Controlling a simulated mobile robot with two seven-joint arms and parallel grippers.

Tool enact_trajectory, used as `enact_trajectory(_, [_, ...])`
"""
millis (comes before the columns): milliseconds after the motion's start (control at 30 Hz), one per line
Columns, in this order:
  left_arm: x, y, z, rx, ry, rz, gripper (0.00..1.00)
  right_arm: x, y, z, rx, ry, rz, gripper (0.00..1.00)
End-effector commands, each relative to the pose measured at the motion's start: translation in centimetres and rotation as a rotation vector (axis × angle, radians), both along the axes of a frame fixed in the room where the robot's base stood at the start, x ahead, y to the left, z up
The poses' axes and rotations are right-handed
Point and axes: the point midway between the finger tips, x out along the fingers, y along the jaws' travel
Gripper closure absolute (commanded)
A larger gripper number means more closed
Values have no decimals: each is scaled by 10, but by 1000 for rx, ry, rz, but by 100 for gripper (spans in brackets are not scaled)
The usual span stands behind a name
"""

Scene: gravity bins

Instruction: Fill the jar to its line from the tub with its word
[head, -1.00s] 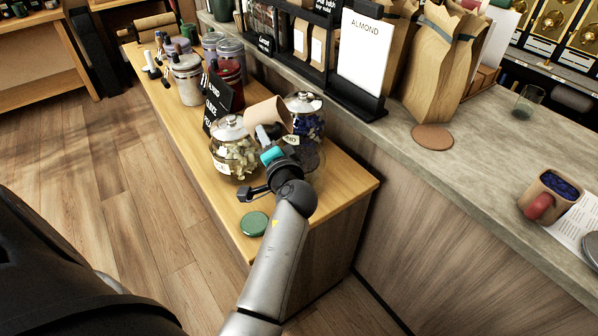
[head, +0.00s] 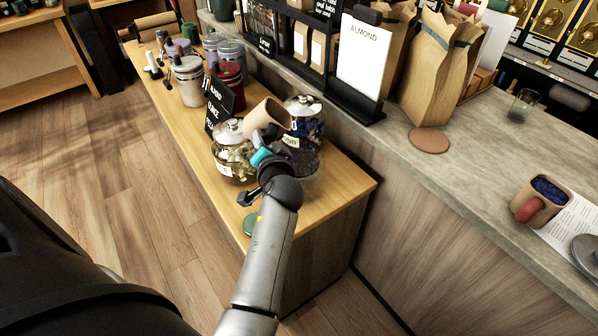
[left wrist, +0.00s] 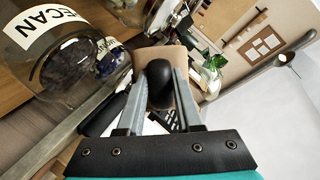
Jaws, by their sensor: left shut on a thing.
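My left gripper (head: 262,155) is shut on the dark handle of a tan scoop (head: 266,114). It holds the scoop above the tubs at the near end of the wooden bench. The left wrist view also shows the scoop (left wrist: 183,88) between the fingers; its inside is hidden. A tub labelled PECAN (left wrist: 75,65) stands close by in that view. In the head view, a lidded tub of pale pieces (head: 232,165), a lidded tub of dark blue pieces (head: 305,125) and a tub with dark contents (head: 308,170) surround the gripper. A white card (head: 363,60) reads ALMOND. A clear glass jar (head: 523,105) stands on the counter.
A green lid (head: 249,226) lies on the bench (head: 340,195), partly behind my arm. A chalkboard sign (head: 219,105) stands by the tubs. The counter (head: 455,165) holds paper bags (head: 430,65), a cork disc (head: 429,139) and a red-handled tan scoop (head: 546,190) of blue pieces.

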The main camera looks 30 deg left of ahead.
Motion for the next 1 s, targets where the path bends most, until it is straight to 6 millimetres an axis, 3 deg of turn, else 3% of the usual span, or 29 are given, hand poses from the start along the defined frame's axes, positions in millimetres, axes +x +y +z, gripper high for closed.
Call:
enact_trajectory(33, [2,-7,-1,-22,-8,-2,100,0,0,0,0,0,0,50])
enact_trajectory(233, [3,-8,-1,-25,-11,-2,100,0,0,0,0,0,0,50])
enact_trajectory(500, [4,-11,1,-153,-84,-2,100,0,0,16,0,0,0,50])
enact_trajectory(833, [4,-12,-2,-177,-98,-3,100,0,0,16,0,0,0,50])
enact_trajectory(1000, [5,-16,-1,-257,-142,-3,100,0,0,27,0,0,0,50])
